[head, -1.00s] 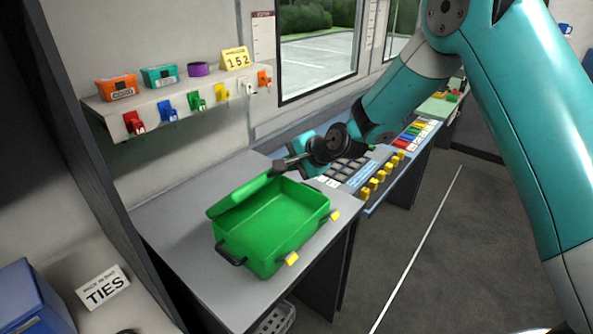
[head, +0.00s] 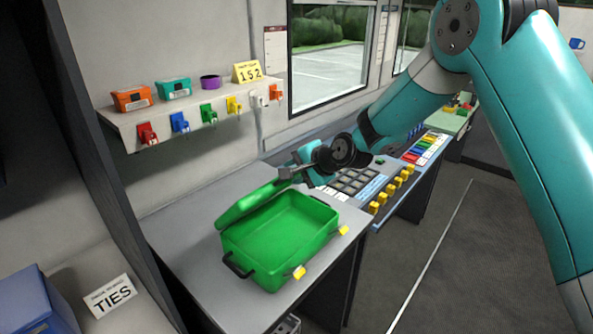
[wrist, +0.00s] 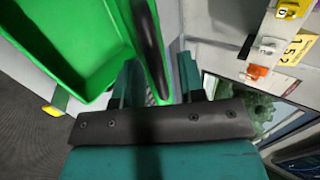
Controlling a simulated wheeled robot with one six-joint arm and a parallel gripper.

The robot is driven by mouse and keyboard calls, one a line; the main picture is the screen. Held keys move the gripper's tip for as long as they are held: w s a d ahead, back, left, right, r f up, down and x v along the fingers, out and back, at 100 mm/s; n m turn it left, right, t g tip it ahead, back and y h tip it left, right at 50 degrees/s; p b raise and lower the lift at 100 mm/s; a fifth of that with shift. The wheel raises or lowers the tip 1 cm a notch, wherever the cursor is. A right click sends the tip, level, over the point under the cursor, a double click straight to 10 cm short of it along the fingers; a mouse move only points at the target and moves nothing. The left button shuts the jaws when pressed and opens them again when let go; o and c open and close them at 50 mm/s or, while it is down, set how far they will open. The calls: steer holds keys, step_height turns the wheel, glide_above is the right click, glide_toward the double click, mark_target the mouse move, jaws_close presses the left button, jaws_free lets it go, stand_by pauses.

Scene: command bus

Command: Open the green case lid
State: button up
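The green case (head: 318,238) sits on the grey counter, its inside showing empty. Its green lid (head: 250,203) stands raised along the back edge, tilted up from the rim. Two yellow latches (head: 299,272) are on the front. My gripper (head: 288,174) is at the lid's far right end, above the case's back corner. In the wrist view, my two fingers (wrist: 160,82) are apart, with the lid's dark edge (wrist: 150,45) reaching between them. A gap shows beside the edge. The case interior (wrist: 65,45) fills the upper left there.
A wall shelf (head: 200,103) with small boxes and coloured hooks is behind the counter. A button console (head: 365,185) lies right of the case. A blue box (head: 35,305) and a TIES sign (head: 110,296) are at lower left. Bare counter (head: 185,215) lies left of the case.

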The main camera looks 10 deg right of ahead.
steer(key=b+v, duration=0.5)
steer(key=v, duration=1.2)
steer(key=shift+d, duration=0.15)
steer(key=shift+s+r, duration=0.15)
